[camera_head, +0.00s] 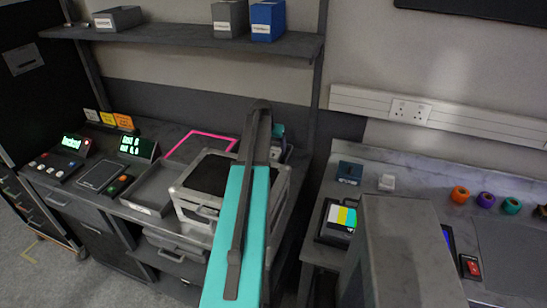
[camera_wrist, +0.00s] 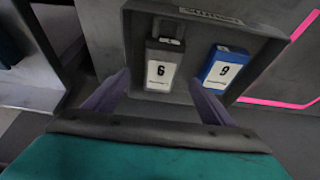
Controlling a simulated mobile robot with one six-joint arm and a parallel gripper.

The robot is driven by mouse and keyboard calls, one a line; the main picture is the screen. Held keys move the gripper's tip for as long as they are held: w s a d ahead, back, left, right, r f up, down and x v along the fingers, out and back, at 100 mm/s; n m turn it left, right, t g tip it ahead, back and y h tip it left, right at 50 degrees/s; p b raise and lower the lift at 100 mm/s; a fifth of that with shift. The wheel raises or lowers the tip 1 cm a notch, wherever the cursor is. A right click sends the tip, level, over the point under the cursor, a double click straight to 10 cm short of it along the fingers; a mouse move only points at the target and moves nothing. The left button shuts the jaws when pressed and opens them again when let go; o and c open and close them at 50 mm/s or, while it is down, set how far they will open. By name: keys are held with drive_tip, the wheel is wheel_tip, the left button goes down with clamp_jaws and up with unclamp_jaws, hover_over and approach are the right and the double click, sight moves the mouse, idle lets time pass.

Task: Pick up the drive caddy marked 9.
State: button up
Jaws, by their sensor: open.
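The drive caddy marked 9 (camera_wrist: 222,70) is blue with a white label and stands in a grey holder (camera_wrist: 262,57) in the wrist view. A grey caddy marked 6 (camera_wrist: 160,68) stands to its left in the same holder. My gripper (camera_wrist: 158,78) is open and empty, its two pale fingers reaching toward the holder. The caddy marked 6 shows between the fingers; the caddy marked 9 lies just right of and beyond the right fingertip. I cannot make out either caddy or my fingers in the head view, where my teal arm covers part of the bench.
A pink outline (camera_wrist: 285,103) lies right of the holder; a pink outline also shows on the bench in the head view (camera_head: 200,136). A metal-edged case (camera_head: 196,211) and a shallow grey tray (camera_head: 149,209) stand near my arm. A shelf (camera_head: 180,36) overhangs the bench.

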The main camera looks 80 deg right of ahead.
sight(273, 154)
drive_tip(key=shift+d+f, duration=0.15)
drive_tip(key=shift+f, duration=0.25)
drive_tip(key=shift+d+p+x, duration=0.2)
drive_tip(key=shift+p+x, duration=1.15)
drive_tip(key=shift+x, duration=0.1)
drive_tip(key=shift+p+x, duration=0.3)
drive_tip(key=shift+x, duration=0.75)
drive_tip(key=c, duration=1.4)
drive_tip(key=shift+r, duration=0.15)
